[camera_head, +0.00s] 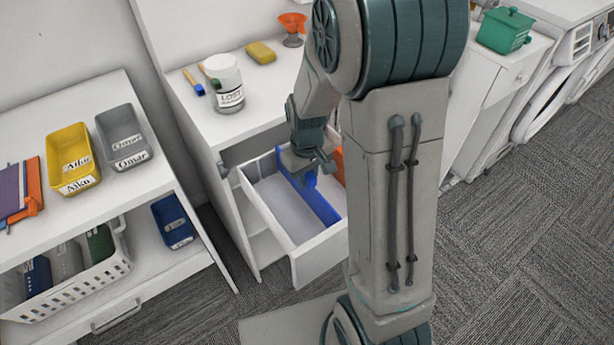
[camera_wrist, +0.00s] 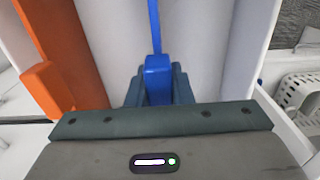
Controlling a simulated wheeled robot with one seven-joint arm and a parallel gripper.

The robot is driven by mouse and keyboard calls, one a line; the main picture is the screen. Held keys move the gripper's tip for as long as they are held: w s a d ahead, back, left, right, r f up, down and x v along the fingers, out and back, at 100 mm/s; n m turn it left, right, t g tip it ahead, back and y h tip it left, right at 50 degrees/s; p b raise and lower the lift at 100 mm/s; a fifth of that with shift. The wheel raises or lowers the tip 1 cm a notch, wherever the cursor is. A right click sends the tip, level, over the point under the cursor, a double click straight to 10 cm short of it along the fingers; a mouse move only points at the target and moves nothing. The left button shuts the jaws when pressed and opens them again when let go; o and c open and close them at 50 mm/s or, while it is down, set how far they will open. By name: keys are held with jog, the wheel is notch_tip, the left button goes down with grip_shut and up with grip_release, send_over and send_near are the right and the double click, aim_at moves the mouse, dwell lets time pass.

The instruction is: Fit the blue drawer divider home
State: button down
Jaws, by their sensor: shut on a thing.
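The blue drawer divider (camera_head: 320,206) stands on edge inside the open white drawer (camera_head: 308,256), running from back to front. It also shows in the wrist view (camera_wrist: 155,25) as a thin blue strip with a thicker blue grip block (camera_wrist: 158,70). My gripper (camera_head: 308,177) is down at the drawer and shut on the divider's block; its fingers lie on both sides of it in the wrist view (camera_wrist: 158,88). An orange piece (camera_head: 338,165) is in the drawer to the right of the blue divider, partly hidden by my arm. I cannot tell whether the divider's ends are seated.
A white jar (camera_head: 225,88), a yellow sponge-like block (camera_head: 261,53) and an orange funnel-like item (camera_head: 292,27) stand on the counter above. A white basket (camera_head: 75,280) and labelled bins (camera_head: 70,150) are on the left shelves. Carpet at right is clear.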

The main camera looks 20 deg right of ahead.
jog(key=shift+f+b, duration=0.3)
jog(key=shift+f, duration=0.2)
jog(key=c, duration=1.2)
grip_release()
notch_tip(320, 180, up, 14)
jog(key=shift+p, duration=0.3)
jog(key=s+r+m+t, duration=0.2)
jog(key=s+m, duration=0.1)
jog(key=s, duration=1)
jog(key=shift+s+m+t, duration=0.25)
jog(key=shift+m+t, duration=0.15)
